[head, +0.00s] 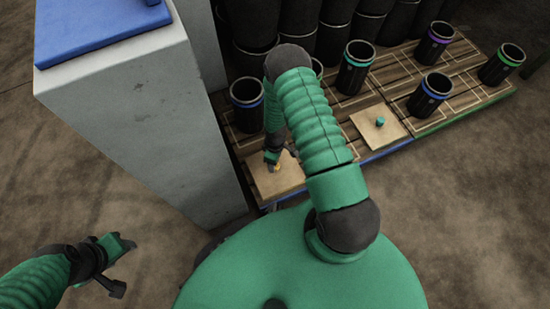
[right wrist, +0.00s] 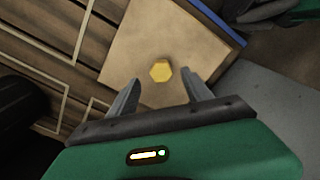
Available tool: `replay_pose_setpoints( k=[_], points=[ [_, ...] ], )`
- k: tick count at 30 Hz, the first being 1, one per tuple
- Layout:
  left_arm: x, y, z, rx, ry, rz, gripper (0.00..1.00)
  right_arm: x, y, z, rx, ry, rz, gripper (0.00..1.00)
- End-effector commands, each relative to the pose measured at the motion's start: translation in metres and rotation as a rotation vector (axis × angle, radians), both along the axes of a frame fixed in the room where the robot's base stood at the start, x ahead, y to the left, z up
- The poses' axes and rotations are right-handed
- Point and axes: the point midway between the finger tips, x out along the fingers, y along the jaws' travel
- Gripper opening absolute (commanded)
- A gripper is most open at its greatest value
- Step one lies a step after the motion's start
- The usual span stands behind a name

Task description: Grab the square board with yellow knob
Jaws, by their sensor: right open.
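The square board with the yellow knob (head: 286,183) lies on the wooden pallet, below my right arm in the head view. In the right wrist view the tan board (right wrist: 137,40) fills the upper middle, with the yellow hexagonal knob (right wrist: 160,71) near its lower part. My right gripper (right wrist: 163,88) is open, its two fingers on either side of and just short of the knob. In the head view my right gripper (head: 273,163) is over the board, partly covering the knob. My left gripper (head: 118,262) is over bare floor at the lower left, away from the board; its jaw gap is unclear.
A second square board with a teal knob (head: 380,122) lies to the right on the pallet. Black cylinders with coloured bands, such as a blue-banded one (head: 247,104), stand around. A tall grey block (head: 150,120) with a blue top rises on the left. The floor at right is clear.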

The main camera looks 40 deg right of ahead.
Motion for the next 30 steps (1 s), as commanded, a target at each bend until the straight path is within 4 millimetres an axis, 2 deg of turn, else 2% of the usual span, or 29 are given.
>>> replay_pose_setpoints(
  k=[3,7,15,28,30],
  points=[
    [0.000,0.000,-0.025,0.000,0.000,0.000,0.46,-0.001,0.001,-0.025,0.000,0.001,0.001,0.58],
    [0.000,0.000,-0.045,0.000,0.000,0.000,0.46,-0.002,0.002,-0.048,0.000,0.002,0.001,0.58],
    [0.000,0.000,-0.043,0.000,0.000,0.000,0.46,-0.002,0.002,-0.047,0.000,0.001,0.000,0.57],
    [0.000,0.000,-0.043,0.000,0.000,0.000,0.46,-0.002,0.002,-0.047,0.000,0.001,0.000,0.01],
    [0.000,0.000,-0.043,0.000,0.000,0.000,0.46,-0.002,0.002,-0.047,0.000,0.001,0.000,0.00]
  ],
)
